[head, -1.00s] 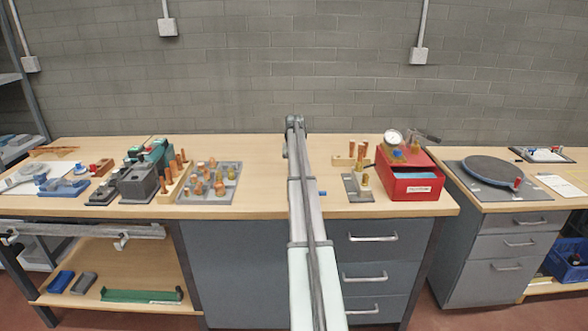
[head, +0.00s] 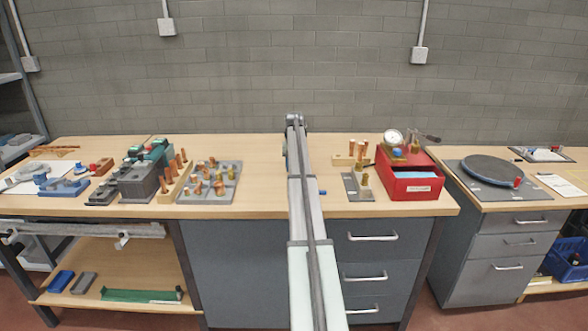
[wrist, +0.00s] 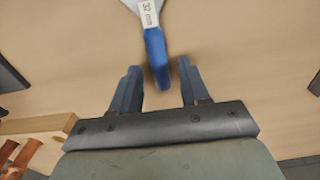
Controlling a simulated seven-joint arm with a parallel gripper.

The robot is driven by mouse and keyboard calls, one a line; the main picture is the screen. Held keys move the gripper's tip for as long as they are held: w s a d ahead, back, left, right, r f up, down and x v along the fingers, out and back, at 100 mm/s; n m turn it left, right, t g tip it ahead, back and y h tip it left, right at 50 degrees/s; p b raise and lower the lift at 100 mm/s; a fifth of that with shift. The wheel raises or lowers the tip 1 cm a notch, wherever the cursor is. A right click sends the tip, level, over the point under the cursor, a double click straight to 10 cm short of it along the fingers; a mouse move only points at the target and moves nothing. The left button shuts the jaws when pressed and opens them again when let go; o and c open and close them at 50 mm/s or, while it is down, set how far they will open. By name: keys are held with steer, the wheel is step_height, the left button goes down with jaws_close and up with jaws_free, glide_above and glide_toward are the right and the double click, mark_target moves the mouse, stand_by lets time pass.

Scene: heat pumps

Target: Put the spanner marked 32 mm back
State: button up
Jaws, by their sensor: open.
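The spanner (wrist: 149,20) lies on the wooden bench top in the wrist view, with a white label reading 32 mm and a blue handle (wrist: 157,60). The metal end runs out of the top of the picture. My gripper (wrist: 159,70) is open, with one blue-grey finger on each side of the handle's end. I see a gap on both sides and cannot tell the height between them. In the head view my arm hides the gripper and most of this spot. A small blue piece (head: 322,193) shows just right of the arm; I cannot tell whether it is the handle.
A wooden block with copper pieces (wrist: 35,130) is close at lower left in the wrist view. In the head view, a red box (head: 412,185) stands right and a grey tray of copper fittings (head: 232,168) left. Bare bench top (head: 265,160) lies left of my arm.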

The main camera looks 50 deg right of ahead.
step_height(320, 180, up, 11)
steer(key=shift+s+r, duration=0.15)
steer(key=shift+a, duration=0.15)
stand_by(0.5)
